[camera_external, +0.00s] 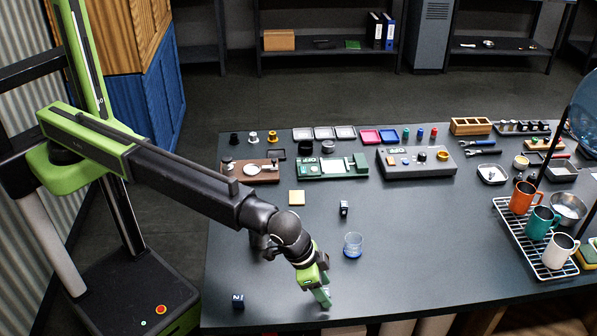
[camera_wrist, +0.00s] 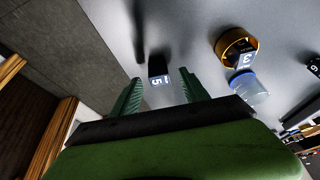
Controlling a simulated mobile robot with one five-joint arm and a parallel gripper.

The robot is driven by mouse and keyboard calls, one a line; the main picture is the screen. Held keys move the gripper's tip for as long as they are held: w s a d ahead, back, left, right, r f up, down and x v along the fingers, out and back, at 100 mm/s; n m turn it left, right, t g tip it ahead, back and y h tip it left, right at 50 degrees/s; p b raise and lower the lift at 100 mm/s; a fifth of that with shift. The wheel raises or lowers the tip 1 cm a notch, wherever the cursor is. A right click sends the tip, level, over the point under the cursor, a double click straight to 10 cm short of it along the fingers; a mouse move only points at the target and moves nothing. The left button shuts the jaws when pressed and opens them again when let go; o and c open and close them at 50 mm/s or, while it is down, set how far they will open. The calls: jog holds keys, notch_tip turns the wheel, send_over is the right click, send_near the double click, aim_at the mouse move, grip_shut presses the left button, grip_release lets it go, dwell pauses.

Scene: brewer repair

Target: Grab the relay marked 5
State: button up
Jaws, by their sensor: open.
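In the wrist view a small black relay (camera_wrist: 158,67) with a white 5 on its label lies on the grey table, between the lines of my two green fingers and beyond their tips. My gripper (camera_wrist: 160,82) is open, with nothing between its fingers. In the external view my gripper (camera_external: 325,297) points down over the front part of the table. I cannot pick out the relay marked 5 there with certainty. A dark numbered block (camera_external: 238,301) lies to the left of my gripper, and another (camera_external: 343,208) lies further back; their markings are too small to read surely.
A clear glass (camera_external: 353,245) stands behind and right of my gripper. A rack (camera_external: 503,210) with mugs is at right. Devices line the back; the front-middle table is mostly clear.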

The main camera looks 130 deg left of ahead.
jog(key=shift+b+x, duration=0.4)
jog(key=shift+x, duration=0.7)
jog(key=shift+s+r, duration=0.1)
jog(key=shift+r, duration=0.05)
jog(key=shift+c, duration=0.3)
grip_shut()
notch_tip(320, 180, up, 5)
jog(key=p, duration=0.5)
jog(key=s+d+r+p, duration=0.3)
jog(key=d+r+p, duration=0.3)
jog(key=d, duration=0.5)
jog(key=shift+s, duration=0.4)
